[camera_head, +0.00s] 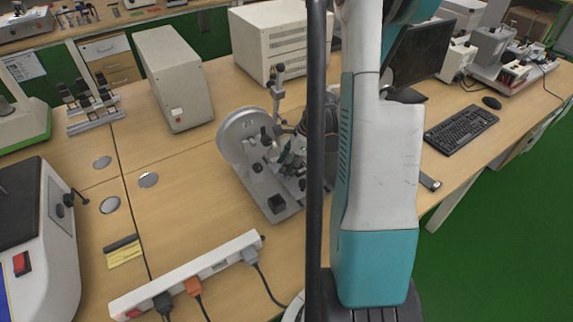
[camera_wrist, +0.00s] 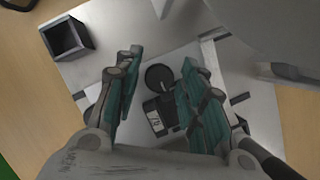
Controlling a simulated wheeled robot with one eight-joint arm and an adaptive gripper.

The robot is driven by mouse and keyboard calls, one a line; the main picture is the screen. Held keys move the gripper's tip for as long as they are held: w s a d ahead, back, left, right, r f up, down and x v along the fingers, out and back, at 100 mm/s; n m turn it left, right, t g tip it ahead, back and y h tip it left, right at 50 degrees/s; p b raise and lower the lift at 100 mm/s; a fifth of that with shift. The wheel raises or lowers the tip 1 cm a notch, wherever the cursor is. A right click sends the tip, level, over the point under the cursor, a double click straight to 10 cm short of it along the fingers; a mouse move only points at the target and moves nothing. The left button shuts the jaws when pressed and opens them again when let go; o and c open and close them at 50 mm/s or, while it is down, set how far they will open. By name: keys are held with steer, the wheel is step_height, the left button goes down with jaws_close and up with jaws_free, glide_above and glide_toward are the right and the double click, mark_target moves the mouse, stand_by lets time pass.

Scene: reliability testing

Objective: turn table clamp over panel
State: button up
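A grey metal test fixture (camera_head: 275,205) with a round disc (camera_head: 238,135) stands on the wooden bench at the centre of the head view. Its base plate (camera_wrist: 95,50) fills much of the wrist view. My gripper (camera_wrist: 160,95) is over this fixture, its two teal-padded fingers spread apart. A round black knob (camera_wrist: 160,77) and a small black and light clamp part (camera_wrist: 158,115) show in the gap between the fingers. I cannot tell whether a finger touches them. In the head view, my arm and a dark pole partly hide the gripper and the fixture's right side. I cannot make out a separate panel.
A black square holder (camera_wrist: 67,38) rises from the plate's corner. A white power strip (camera_head: 190,275) with cables lies in front of the fixture. A grey box (camera_head: 175,80) and a larger cabinet (camera_head: 275,40) stand behind. A keyboard (camera_head: 461,130) lies to the right.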

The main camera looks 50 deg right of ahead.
stand_by(0.3)
steer(key=v, duration=1.2)
steer(key=shift+w, duration=0.1)
stand_by(0.3)
